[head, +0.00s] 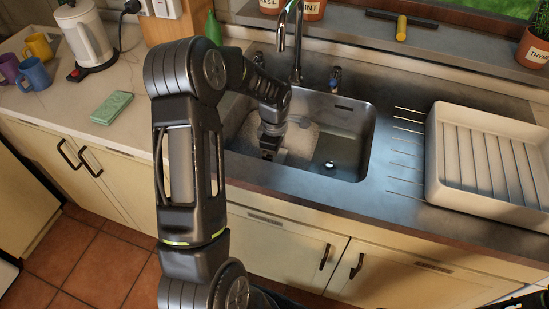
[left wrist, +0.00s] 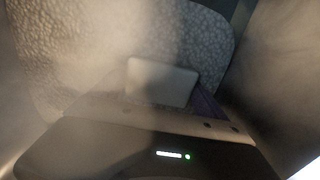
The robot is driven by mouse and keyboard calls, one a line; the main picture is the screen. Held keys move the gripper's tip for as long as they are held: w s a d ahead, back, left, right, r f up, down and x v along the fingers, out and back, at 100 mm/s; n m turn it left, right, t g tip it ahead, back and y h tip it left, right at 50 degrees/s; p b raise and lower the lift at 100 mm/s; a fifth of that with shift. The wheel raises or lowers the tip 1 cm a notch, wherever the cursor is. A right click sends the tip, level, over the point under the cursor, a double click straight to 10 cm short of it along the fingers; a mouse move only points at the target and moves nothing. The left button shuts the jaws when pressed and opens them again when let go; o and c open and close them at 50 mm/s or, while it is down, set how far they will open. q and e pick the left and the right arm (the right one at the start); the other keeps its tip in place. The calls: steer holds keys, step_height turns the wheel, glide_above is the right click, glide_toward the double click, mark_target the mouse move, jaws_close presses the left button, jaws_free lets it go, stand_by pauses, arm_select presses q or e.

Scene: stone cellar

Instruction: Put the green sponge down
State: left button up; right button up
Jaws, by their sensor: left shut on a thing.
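My left gripper (head: 268,152) reaches down into the sink basin, low over its floor. It is shut on a small pale block (left wrist: 162,83), which shows between the jaws in the left wrist view. The block looks greyish white in this dim light; I cannot make out green on it, nor tell whether it touches the basin floor. A flat green block (head: 112,107), sponge-like in size, lies on the counter left of the sink, apart from the gripper.
A speckled whitish patch (head: 302,138) lies on the sink floor, also behind the block in the left wrist view (left wrist: 80,45). The sink (head: 345,150) has a tap (head: 297,45) behind it. A white dish rack (head: 440,160) stands right. A kettle (head: 88,38) and mugs (head: 34,74) stand left.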

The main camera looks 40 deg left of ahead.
arm_select(q)
steer(key=shift+f, duration=0.35)
steer(key=shift+f, duration=0.2)
steer(key=o, duration=1.1)
steer(key=shift+o, duration=0.2)
steer(key=shift+r, duration=0.1)
